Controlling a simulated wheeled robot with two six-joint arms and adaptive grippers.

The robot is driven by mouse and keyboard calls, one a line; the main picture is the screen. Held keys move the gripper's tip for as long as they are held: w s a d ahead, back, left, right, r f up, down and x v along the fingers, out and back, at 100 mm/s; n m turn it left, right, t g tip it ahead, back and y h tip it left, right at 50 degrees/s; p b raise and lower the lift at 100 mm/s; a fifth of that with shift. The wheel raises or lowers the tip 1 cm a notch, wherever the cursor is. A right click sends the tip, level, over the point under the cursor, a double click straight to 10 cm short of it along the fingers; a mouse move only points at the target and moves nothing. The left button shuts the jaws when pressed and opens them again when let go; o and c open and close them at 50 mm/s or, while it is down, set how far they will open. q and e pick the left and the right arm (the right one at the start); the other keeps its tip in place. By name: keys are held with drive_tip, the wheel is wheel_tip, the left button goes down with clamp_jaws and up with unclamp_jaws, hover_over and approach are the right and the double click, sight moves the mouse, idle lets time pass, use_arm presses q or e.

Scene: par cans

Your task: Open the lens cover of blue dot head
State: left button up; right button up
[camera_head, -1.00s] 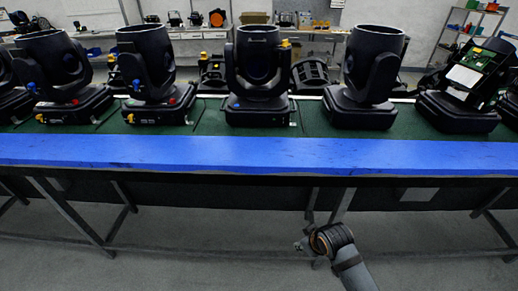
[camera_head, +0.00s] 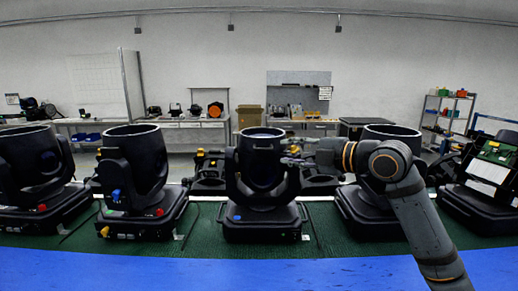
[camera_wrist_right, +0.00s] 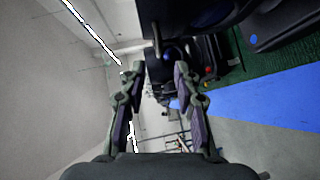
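The blue dot head (camera_head: 262,180) is a black moving-head light upright in the middle of the bench, with a blue dot on its base front. The dark base with the blue dot also shows in the right wrist view (camera_wrist_right: 253,40). Its round top rim faces up; I cannot tell the cover's state. A small thin tab or handle (camera_wrist_right: 157,35) shows by its edge, just beyond my right fingertips. My right gripper (camera_head: 292,148) is at the right side of its top rim. In the right wrist view its fingers (camera_wrist_right: 158,70) are apart and empty. My left gripper is out of view.
Similar heads stand close by: one with red and yellow knobs (camera_head: 137,170), one farther left (camera_head: 35,170), and one on the right (camera_head: 375,212) partly behind my arm. An opened unit (camera_head: 485,185) stands far right. The blue bench edge (camera_head: 180,268) runs along the front.

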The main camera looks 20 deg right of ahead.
sight(265, 150)
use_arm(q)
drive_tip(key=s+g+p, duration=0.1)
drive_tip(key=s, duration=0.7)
use_arm(e)
drive_tip(key=p+x, duration=0.1)
drive_tip(key=x, duration=0.3)
drive_tip(key=p+x, duration=0.2)
drive_tip(key=x, duration=0.2)
drive_tip(key=shift+w+a+r, duration=0.15)
drive_tip(key=shift+w+a, duration=0.05)
drive_tip(key=shift+a, duration=0.25)
drive_tip(key=shift+w+a, duration=0.1)
drive_tip(key=shift+w, duration=0.05)
drive_tip(key=shift+w+f, duration=0.25)
drive_tip(key=shift+c, duration=0.4)
drive_tip(key=shift+s, duration=0.1)
drive_tip(key=c, duration=0.5)
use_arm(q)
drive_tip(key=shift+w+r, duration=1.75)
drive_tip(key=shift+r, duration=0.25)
use_arm(e)
clamp_jaws()
